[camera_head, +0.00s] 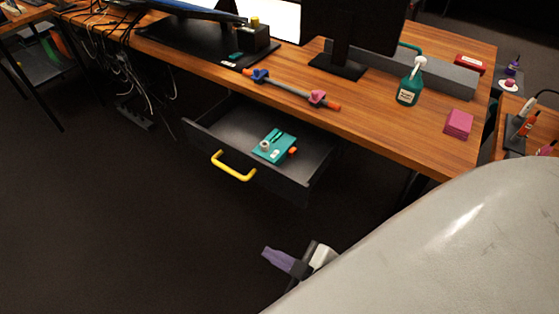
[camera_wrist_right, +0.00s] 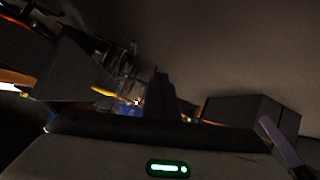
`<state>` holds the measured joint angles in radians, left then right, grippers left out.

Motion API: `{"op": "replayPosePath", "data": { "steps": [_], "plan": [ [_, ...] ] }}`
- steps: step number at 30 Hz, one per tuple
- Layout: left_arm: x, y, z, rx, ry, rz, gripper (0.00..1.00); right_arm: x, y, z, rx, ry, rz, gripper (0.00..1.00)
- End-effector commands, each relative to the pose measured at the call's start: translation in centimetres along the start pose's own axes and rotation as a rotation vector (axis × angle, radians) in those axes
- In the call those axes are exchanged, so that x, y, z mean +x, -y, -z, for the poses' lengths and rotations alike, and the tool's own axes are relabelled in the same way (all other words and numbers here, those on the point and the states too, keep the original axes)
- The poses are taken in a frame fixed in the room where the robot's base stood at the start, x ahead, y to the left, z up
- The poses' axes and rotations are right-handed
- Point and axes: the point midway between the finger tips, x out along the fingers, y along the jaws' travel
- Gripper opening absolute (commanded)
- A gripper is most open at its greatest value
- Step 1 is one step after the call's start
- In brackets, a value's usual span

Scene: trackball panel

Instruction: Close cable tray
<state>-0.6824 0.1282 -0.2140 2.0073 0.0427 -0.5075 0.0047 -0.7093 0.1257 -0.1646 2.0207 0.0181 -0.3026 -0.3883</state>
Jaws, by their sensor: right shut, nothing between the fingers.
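A dark pull-out tray (camera_head: 293,184) stands open under the front edge of the wooden desk. It has a yellow bar handle (camera_head: 234,167) on its front. A teal device (camera_head: 274,147) with a small orange part lies inside it. My right gripper (camera_head: 267,252) has purple fingers and is shut and empty. It is in front of and below the tray in the picture, apart from the handle. The wrist view is dark, and I cannot identify the tray in it. My left gripper is not in view.
Loose cables (camera_head: 120,65) hang at the left. The floor before the tray is clear. My pale arm covers the lower right.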

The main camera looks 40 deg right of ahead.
Motion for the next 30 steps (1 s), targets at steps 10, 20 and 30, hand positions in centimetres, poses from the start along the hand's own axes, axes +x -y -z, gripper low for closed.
{"op": "replayPosePath", "data": {
  "steps": [10,20,30],
  "plan": [
    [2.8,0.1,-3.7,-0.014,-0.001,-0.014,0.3,-1.6,-7.3,3.7,-0.919,-0.237,-0.428,0.0],
    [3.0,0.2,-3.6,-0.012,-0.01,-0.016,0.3,-2.0,-9.2,6.0,-1.153,-0.249,-0.573,0.0],
    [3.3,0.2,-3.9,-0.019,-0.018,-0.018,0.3,3.8,-11.2,9.2,-1.149,-0.251,-0.571,0.0]
  ]
}}
